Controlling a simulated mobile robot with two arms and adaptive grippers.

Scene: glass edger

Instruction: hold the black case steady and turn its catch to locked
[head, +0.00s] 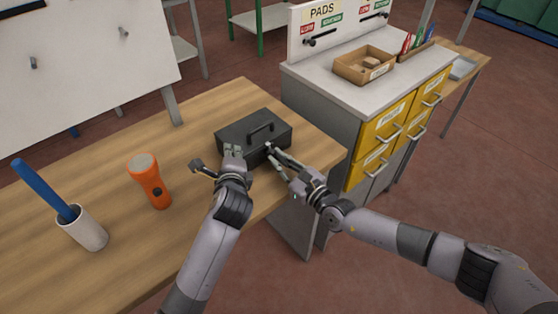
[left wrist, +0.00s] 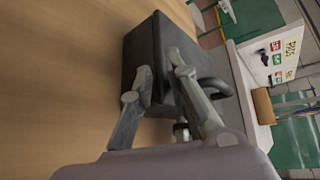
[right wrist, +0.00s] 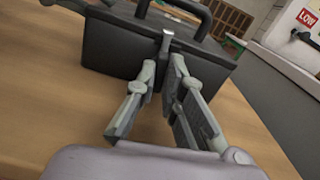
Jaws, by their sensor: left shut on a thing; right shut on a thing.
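The black case (head: 245,136) stands on the wooden table near its right end, lid down, with a carry handle (head: 260,133) on top. My left gripper (head: 234,151) is shut on the left part of the case; its fingers also show against the case in the left wrist view (left wrist: 160,67). The small metal catch (right wrist: 167,41) is at the top of the case's front face. My right gripper (right wrist: 164,64) is at the catch, its fingertips close together and shut on it. The fingers partly hide the catch, so I cannot tell its turn.
An orange flashlight (head: 149,180) stands on the table (head: 115,135) left of my left arm. A white cup (head: 83,230) with a blue-handled tool is further left. A grey cabinet (head: 320,85) with yellow drawers and a cardboard box (head: 364,65) stands beyond the table's right end.

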